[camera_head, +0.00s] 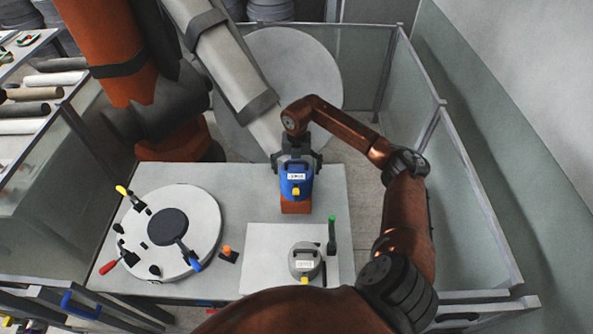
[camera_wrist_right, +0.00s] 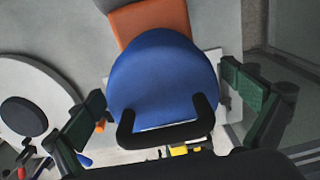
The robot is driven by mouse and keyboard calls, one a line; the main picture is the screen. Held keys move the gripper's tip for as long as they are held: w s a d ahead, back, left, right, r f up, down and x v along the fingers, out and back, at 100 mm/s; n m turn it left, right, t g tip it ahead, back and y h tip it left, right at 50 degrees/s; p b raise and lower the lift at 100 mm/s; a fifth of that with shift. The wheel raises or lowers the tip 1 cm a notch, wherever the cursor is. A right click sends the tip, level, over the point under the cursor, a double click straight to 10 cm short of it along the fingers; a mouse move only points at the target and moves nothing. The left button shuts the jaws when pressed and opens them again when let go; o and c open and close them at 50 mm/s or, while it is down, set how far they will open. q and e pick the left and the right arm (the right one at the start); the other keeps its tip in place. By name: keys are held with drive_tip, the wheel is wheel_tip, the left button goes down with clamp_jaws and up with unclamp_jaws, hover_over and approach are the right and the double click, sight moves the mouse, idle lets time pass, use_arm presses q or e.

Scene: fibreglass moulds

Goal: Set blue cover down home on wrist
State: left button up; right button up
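The blue cover (camera_head: 296,182) with a black handle, white label and yellow part is at the end of the big robot's grey arm, against the orange wrist piece (camera_head: 295,207). My right gripper (camera_head: 297,158) is directly at the cover. In the right wrist view, the blue cover (camera_wrist_right: 162,80) lies between the two green-padded fingers of my gripper (camera_wrist_right: 163,85), which are spread with gaps on both sides. Its black handle (camera_wrist_right: 168,130) is nearest me. The orange wrist piece (camera_wrist_right: 150,22) shows beyond the cover; the seating contact is hidden. My left gripper is out of view.
A grey round cover (camera_head: 304,260) stands on a white mat (camera_head: 258,240), beside a green-topped post (camera_head: 332,232). A white round fixture (camera_head: 200,220) with clamps is at the table's left. Glass panels (camera_head: 455,180) enclose the right side. The table's back right is mostly clear.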

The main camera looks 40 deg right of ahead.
drive_tip(key=shift+r, duration=0.3)
wheel_tip(320, 180, up, 12)
drive_tip(key=shift+f, duration=0.2)
drive_tip(key=shift+f, duration=0.1)
